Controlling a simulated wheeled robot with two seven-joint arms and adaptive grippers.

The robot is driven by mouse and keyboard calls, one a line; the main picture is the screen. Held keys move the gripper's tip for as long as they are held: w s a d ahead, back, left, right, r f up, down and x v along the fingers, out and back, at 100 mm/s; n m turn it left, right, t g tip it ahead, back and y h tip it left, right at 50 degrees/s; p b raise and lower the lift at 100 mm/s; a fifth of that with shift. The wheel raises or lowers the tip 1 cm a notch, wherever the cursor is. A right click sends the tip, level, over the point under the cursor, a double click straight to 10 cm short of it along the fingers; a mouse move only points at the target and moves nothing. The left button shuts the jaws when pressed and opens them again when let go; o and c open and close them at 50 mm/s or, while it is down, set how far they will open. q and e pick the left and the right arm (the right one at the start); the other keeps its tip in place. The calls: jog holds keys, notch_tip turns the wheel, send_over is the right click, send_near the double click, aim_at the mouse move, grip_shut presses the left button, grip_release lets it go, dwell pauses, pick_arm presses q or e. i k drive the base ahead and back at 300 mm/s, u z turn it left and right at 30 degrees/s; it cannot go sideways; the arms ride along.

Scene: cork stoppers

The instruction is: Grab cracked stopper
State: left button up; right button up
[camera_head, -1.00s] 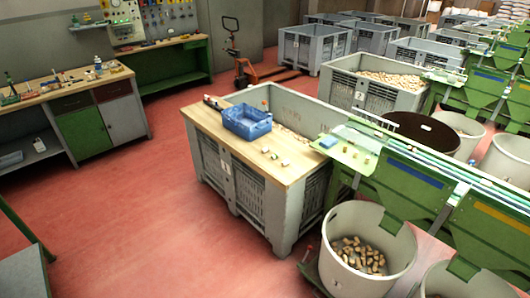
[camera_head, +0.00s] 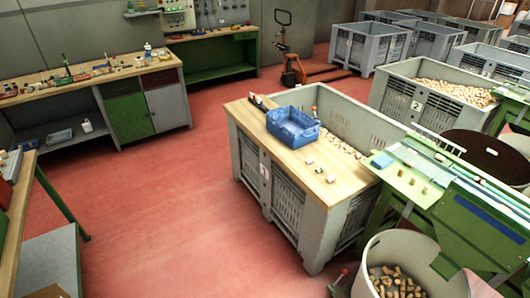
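Several small cork stoppers, one of them a pale stopper (camera_head: 310,160), lie on the wooden top (camera_head: 345,177) of the grey crate marked 1. Another stopper (camera_head: 330,179) lies nearer the top's front right corner. A few more small stoppers are on the green machine's ledge (camera_head: 408,178). All are too small to tell which is cracked. A blue plastic bin (camera_head: 292,126) stands on the wooden top; its contents cannot be made out. Neither of my grippers is in view.
The grey crate (camera_head: 262,181) holds loose corks behind its wooden top. A pale round tub (camera_head: 405,250) with corks stands at the lower right. Workbenches, one with a green door (camera_head: 130,119), stand at the left. Red floor (camera_head: 190,200) between them is clear.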

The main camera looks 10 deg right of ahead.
aim_at(309, 161)
jog(key=u, duration=0.25)
jog(key=i, duration=2)
jog(key=z, duration=0.85)
